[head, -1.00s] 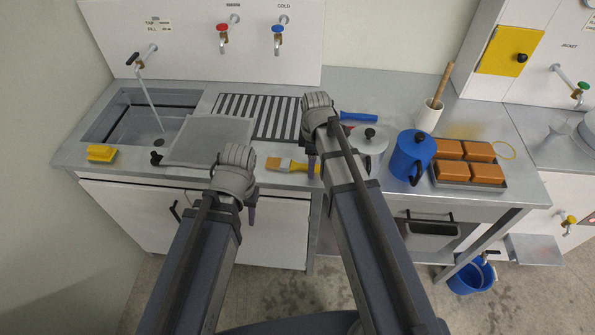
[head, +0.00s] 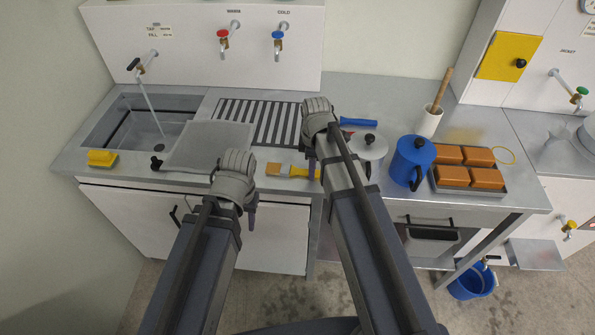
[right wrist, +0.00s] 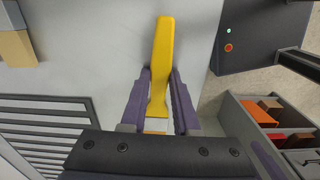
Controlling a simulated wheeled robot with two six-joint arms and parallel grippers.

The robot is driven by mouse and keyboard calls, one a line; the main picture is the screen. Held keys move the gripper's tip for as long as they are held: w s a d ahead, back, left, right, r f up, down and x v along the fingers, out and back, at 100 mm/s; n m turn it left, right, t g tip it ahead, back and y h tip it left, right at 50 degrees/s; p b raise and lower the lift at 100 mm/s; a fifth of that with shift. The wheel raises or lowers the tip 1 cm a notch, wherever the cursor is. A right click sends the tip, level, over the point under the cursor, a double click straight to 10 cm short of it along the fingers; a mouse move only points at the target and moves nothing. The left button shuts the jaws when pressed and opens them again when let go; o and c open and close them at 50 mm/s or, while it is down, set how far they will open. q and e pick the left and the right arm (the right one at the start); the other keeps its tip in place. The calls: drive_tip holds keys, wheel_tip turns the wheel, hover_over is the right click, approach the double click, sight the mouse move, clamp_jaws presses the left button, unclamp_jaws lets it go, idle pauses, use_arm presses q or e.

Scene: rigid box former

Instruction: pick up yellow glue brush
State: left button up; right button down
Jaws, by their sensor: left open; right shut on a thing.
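The yellow glue brush (head: 284,170) lies at the counter's front edge in the head view, its tan bristles to the left and its handle to the right. My right gripper (head: 312,172) is at the handle. In the right wrist view, the yellow handle (right wrist: 161,65) runs between the purple fingers (right wrist: 158,105), which are shut on it. The head view does not clearly show whether the brush touches the counter. My left gripper (head: 251,212) is open and empty, in front of the counter; its fingers are mostly hidden by my own wrist.
A pot with a lid (head: 371,147) and a blue jug (head: 411,163) stand close to the right of my right gripper. A grey mesh panel (head: 208,147) and the striped drainer (head: 257,121) lie to the left and behind. A yellow sponge (head: 102,158) is at the far left.

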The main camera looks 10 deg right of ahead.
drive_tip(key=shift+r, duration=0.1)
wheel_tip(320, 180, up, 10)
drive_tip(key=p, duration=1)
